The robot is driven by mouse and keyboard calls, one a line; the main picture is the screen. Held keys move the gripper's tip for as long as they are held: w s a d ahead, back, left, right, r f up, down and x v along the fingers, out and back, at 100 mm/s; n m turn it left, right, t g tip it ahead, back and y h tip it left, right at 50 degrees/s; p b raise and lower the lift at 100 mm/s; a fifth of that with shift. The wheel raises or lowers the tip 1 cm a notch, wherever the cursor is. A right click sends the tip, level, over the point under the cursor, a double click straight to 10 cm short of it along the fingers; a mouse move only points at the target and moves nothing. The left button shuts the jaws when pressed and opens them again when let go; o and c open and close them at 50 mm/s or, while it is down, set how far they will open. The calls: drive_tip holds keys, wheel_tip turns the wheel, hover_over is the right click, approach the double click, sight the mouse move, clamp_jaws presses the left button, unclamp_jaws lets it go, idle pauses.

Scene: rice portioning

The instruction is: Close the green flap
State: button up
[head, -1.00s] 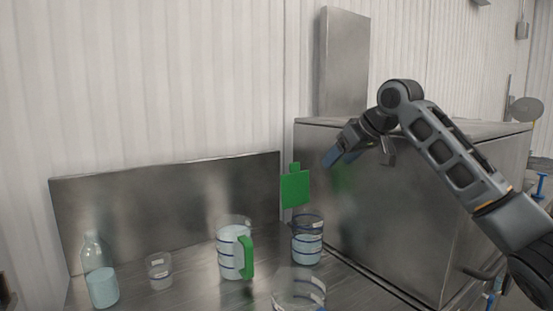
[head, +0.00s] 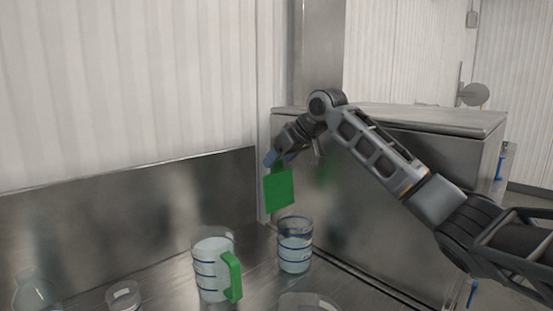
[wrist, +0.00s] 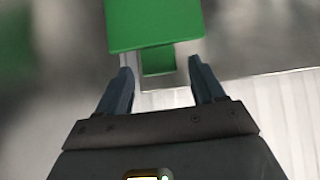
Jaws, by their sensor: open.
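The green flap (head: 278,190) is a flat square plate beside the steel box's left side, above a measuring cup. My gripper (head: 275,158) is at the top edge of the flap, its blue fingers over the place of the flap's narrow tab. In the wrist view, the flap (wrist: 155,22) fills the top middle, and its tab (wrist: 158,60) lies between the two fingertips. My gripper (wrist: 160,78) is open there, with gaps visible on both sides of the tab. Whether a finger touches the flap I cannot tell.
A clear cup with blue bands (head: 295,245) stands just below the flap. A jug with a green handle (head: 213,265) is left of it. A bottle (head: 36,292) and a small cup (head: 124,297) stand further left. The large steel box (head: 400,210) is at right.

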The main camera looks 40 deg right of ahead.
drive_tip(key=shift+x, duration=1)
clamp_jaws()
